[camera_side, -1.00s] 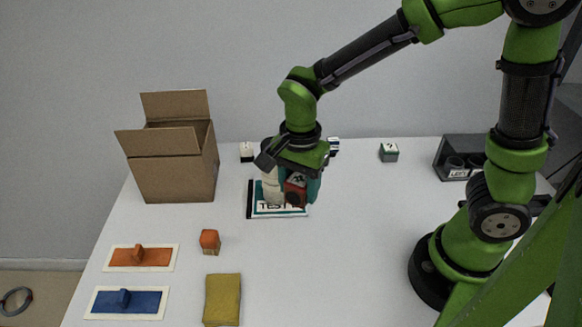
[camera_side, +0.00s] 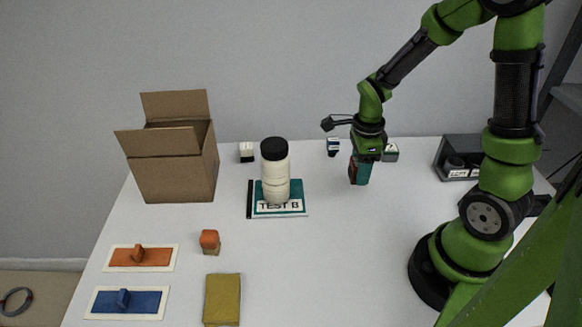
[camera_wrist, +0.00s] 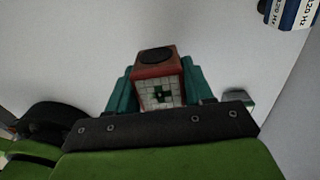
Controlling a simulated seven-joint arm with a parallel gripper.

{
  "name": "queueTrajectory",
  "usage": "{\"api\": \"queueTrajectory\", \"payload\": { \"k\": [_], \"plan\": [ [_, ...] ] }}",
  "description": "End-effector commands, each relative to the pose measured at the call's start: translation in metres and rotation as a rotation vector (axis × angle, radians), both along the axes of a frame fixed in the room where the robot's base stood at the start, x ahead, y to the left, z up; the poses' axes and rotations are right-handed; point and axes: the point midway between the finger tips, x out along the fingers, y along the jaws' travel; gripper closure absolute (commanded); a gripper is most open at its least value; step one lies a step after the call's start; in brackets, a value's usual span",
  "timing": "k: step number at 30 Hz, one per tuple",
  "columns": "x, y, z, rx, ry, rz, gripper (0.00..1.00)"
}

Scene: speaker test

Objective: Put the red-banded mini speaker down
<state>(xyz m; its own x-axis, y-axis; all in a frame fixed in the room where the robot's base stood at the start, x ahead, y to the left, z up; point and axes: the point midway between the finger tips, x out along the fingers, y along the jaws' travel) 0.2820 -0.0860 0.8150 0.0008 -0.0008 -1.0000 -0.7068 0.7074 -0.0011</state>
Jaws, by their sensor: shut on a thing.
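The red-banded mini speaker (camera_wrist: 155,71) shows in the wrist view, with a dark round face, a red band and a pale tiled side with a dark green mark. My gripper (camera_wrist: 155,88) is shut on it, a teal finger on either side. In the side view my gripper (camera_side: 361,172) points down over the table right of centre. Only a reddish strip of the speaker (camera_side: 352,168) shows there beside the teal finger. I cannot tell whether the speaker touches the table.
A white bottle with a black cap (camera_side: 275,170) stands on the TEST B mat (camera_side: 299,211). Small cubes (camera_side: 333,147) (camera_side: 391,156) stand behind my gripper. A dark open bin (camera_side: 447,147) is at right, a cardboard box (camera_side: 175,178) at left. The table's front middle is clear.

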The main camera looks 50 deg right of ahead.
Motion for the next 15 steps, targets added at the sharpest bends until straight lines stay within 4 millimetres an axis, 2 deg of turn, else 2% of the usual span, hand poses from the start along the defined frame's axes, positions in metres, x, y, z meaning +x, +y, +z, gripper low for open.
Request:
{"api": "queueTrajectory", "payload": {
  "k": [7,15],
  "plan": [
    [-0.001,0.000,-0.032,0.001,0.003,0.000,0.82],
    [0.000,0.000,-0.034,0.001,-0.001,0.000,0.82]
  ]
}}
